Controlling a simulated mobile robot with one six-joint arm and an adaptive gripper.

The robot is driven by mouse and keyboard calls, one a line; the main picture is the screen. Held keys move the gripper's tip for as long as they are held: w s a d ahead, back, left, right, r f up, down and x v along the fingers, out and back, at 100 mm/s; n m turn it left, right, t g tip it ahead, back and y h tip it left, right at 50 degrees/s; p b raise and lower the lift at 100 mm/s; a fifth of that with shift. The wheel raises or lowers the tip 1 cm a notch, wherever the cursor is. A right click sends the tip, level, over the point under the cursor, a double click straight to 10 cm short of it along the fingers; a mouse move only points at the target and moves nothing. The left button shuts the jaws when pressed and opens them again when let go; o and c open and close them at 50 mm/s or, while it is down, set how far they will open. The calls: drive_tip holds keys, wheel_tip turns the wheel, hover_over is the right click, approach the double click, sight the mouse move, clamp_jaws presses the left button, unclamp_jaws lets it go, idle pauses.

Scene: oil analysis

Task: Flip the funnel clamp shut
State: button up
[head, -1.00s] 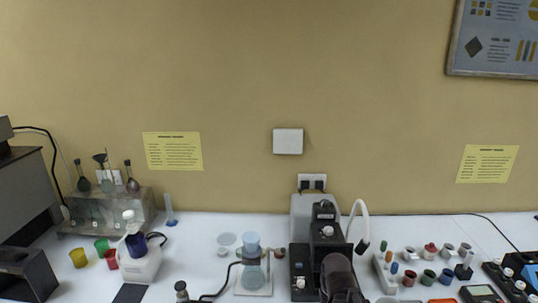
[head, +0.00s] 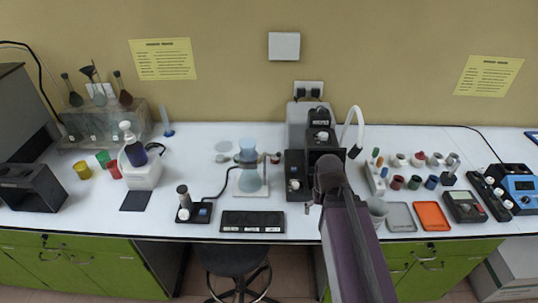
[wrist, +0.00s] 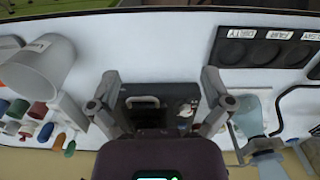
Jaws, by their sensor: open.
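The filter funnel and flask (head: 251,178) stand upright on a white base at the middle of the bench in the head view. A small reddish-brown clamp piece (head: 276,158) sits at the right of the joint between funnel and flask. I cannot tell its exact position. In the wrist view the pale blue glassware (wrist: 248,116) is at the right, with a dark clamp part (wrist: 263,145) on it. My gripper (wrist: 158,102) is open and empty, its fingers left of the glassware and apart from it. In the head view my arm hides the gripper.
A dark instrument (head: 296,170) stands right of the flask. A black labelled tray (head: 252,230) lies in front, and a small stirrer-like device (head: 190,208) with a cable is at its left.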

drive_tip(key=shift+w+r, duration=0.1)
drive_tip(key=c, duration=0.7)
drive_tip(key=shift+w+a+r, duration=0.1)
drive_tip(key=shift+w+r, duration=0.05)
drive_tip(key=shift+w, duration=0.15)
drive_tip(key=c, duration=0.3)
drive_tip(key=shift+w+a+r+p, duration=0.1)
drive_tip(key=shift+w+r+p, duration=0.15)
drive_tip(key=shift+w+p, duration=0.2)
drive_tip(key=c, duration=0.4)
drive_tip(key=w+a+r+t+p, duration=0.1)
drive_tip(key=w+a+r+p, duration=0.2)
drive_tip(key=w, duration=0.6)
wheel_tip(320, 180, up, 2)
drive_tip(key=shift+a+r+t+p, duration=0.15)
drive_tip(key=shift+t+p, duration=0.15)
drive_tip(key=shift+p, duration=0.85)
drive_tip(key=w+a+r+t+p, duration=0.1)
drive_tip(key=w+a+r+p, duration=0.3)
drive_tip(key=w, duration=0.3)
drive_tip(key=w+a+r+n+t+p, duration=0.1)
drive_tip(key=w+a+r+p, duration=0.2)
drive_tip(key=w, duration=0.5)
drive_tip(key=shift+a+r+p, duration=0.35)
drive_tip(key=shift+a+r, duration=0.35)
drive_tip(key=shift+r, duration=0.2)
drive_tip(key=shift+w, duration=0.1)
